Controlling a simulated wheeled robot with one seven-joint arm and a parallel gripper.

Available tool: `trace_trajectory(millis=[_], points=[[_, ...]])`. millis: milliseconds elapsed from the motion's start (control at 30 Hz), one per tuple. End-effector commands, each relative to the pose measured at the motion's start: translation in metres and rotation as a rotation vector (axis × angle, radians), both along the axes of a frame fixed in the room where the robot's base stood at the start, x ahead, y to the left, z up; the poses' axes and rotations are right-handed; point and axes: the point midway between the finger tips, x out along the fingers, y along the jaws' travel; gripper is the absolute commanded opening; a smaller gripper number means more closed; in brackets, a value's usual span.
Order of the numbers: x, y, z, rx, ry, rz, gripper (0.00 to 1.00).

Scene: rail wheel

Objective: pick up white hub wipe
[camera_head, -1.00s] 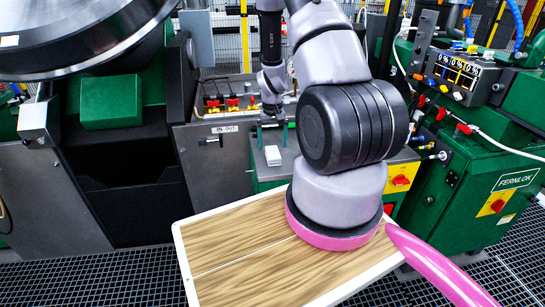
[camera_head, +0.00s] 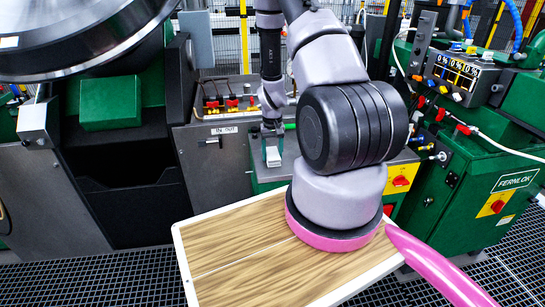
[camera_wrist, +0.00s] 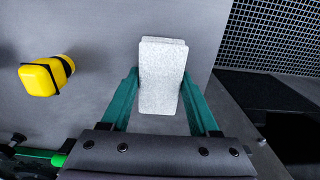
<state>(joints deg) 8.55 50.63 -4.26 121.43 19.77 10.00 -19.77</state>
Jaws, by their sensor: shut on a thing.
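The white hub wipe (camera_wrist: 161,82) is a pale, speckled rectangular block in the middle of the wrist view. The two green fingers of my gripper (camera_wrist: 160,92) stand on either side of it and are shut on its long sides. In the head view the wipe (camera_head: 273,157) shows small on the grey top of a green cabinet, with my gripper (camera_head: 272,146) coming down on it from above. Whether the wipe still touches the surface I cannot tell.
A yellow object with a black band (camera_wrist: 45,76) lies on the grey surface left of the wipe. A dark mesh floor (camera_wrist: 275,35) lies beyond the surface's right edge. A wood-topped tray (camera_head: 240,260) is in front, and a green machine (camera_head: 480,150) stands on the right.

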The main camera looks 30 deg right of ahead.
Motion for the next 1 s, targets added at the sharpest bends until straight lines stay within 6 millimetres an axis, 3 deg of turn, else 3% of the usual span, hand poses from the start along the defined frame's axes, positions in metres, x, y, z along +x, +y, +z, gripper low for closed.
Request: trace_trajectory(millis=[267, 500, 700, 1000], points=[[0.001, 0.0, 0.017, -0.001, -0.003, -0.001, 0.07], [0.001, 0.0, 0.065, 0.0, -0.004, 0.001, 0.07], [0.001, 0.0, 0.093, 0.0, -0.003, 0.001, 0.07], [0.0, 0.0, 0.1, 0.0, 0.0, 0.0, 0.07]])
